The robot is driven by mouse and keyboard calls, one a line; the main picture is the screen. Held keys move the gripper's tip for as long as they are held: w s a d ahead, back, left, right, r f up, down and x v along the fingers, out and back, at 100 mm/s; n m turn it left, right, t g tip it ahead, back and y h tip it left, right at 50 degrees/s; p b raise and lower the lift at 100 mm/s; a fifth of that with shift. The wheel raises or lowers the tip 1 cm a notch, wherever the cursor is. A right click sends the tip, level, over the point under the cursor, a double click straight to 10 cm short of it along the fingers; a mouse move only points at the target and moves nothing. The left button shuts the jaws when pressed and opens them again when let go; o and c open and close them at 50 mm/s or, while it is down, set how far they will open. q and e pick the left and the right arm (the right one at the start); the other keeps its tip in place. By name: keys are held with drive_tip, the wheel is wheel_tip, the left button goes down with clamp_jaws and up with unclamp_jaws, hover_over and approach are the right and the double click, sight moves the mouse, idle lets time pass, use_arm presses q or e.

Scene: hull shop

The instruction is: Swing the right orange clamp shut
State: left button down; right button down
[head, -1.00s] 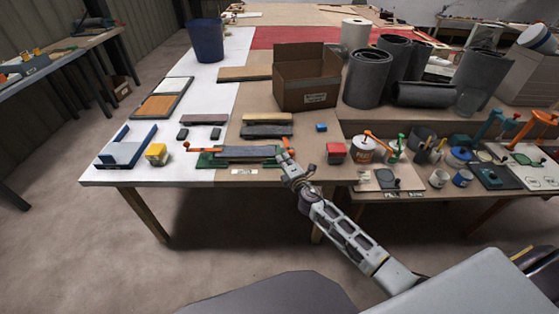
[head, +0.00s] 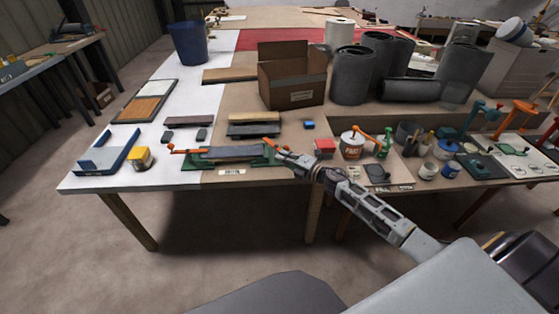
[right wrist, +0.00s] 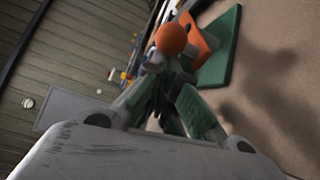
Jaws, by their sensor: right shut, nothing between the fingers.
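The green fixture (head: 270,161) lies near the table's front edge with a long grey strip (head: 232,153) along it. The right orange clamp (head: 262,143) is at the fixture's right end; its orange part appears low and reaches left toward the strip. The left orange clamp (head: 186,151) points outward to the left. My right gripper (head: 285,158) is shut and empty, close beside the right clamp. In the right wrist view an orange ball end (right wrist: 174,39) shows just beyond my fingers (right wrist: 165,105); whether they touch is unclear. My left gripper is out of view.
A cardboard box (head: 292,80) stands behind.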

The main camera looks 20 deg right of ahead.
drive_tip(key=shift+d+n+g+y+b, duration=0.5)
drive_tip(key=shift+d+n+y, duration=0.2)
drive_tip(key=shift+y, duration=0.1)
drive_tip(key=shift+w+d+b, duration=0.1)
drive_tip(key=shift+d+b, duration=0.2)
drive_tip(key=shift+d, duration=0.45)
drive_tip(key=shift+w+d, duration=0.2)
drive_tip(key=shift+d, duration=0.35)
drive_tip(key=shift+w+d, duration=0.15)
drive_tip(key=shift+d, duration=0.35)
drive_tip(key=shift+w+d+b, duration=0.55)
drive_tip(key=shift+w+d, duration=0.1)
drive_tip(key=shift+d, duration=0.35)
drive_tip(key=shift+w+d, duration=0.1)
drive_tip(key=shift+d, duration=0.15)
drive_tip(key=shift+w+d, duration=0.15)
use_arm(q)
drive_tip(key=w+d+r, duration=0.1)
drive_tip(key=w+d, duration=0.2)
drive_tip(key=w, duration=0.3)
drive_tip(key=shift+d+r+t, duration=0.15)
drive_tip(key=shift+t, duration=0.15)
